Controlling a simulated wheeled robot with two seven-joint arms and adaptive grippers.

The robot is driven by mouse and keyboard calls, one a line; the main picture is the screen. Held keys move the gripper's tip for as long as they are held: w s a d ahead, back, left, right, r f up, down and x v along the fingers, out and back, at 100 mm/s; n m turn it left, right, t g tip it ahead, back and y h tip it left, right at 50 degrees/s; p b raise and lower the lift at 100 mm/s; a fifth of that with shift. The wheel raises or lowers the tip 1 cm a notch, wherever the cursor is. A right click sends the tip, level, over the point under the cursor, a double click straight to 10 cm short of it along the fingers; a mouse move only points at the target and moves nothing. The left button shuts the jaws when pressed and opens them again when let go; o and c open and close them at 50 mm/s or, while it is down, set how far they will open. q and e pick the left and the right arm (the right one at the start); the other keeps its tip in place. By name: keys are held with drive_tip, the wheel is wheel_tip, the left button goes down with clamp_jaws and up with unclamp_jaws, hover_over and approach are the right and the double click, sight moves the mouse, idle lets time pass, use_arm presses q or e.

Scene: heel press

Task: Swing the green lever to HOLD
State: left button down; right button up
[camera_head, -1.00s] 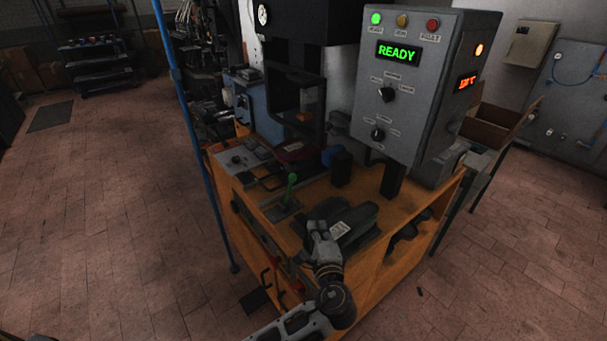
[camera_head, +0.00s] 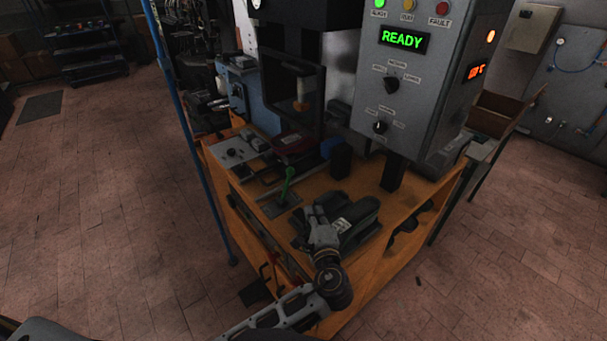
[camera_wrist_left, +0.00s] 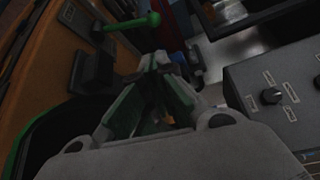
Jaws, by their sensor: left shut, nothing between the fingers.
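The green lever (camera_head: 287,184) stands up from a slotted plate (camera_head: 279,203) on the front of the orange bench. Its rounded knob and shaft also show in the left wrist view (camera_wrist_left: 135,23), beyond and to the left of the fingertips. I cannot read any HOLD mark. My left gripper (camera_head: 316,213) is shut and empty, to the right of the lever and apart from it, in front of a dark block-shaped item (camera_head: 357,215). Its closed fingers show in the wrist view (camera_wrist_left: 160,66). My right gripper is not in view.
The grey control box (camera_head: 405,75) reads READY and stands at the back right. A blue pole (camera_head: 184,125) stands at left. Floor is open on the left.

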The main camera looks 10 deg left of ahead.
sight(287, 185)
use_arm(q)
drive_tip(key=shift+w, duration=0.1)
drive_tip(key=p+x, duration=0.2)
drive_tip(key=x, duration=1.8)
drive_tip(key=shift+p, duration=0.4)
drive_tip(key=shift+a, duration=0.1)
drive_tip(key=shift+r, duration=0.15)
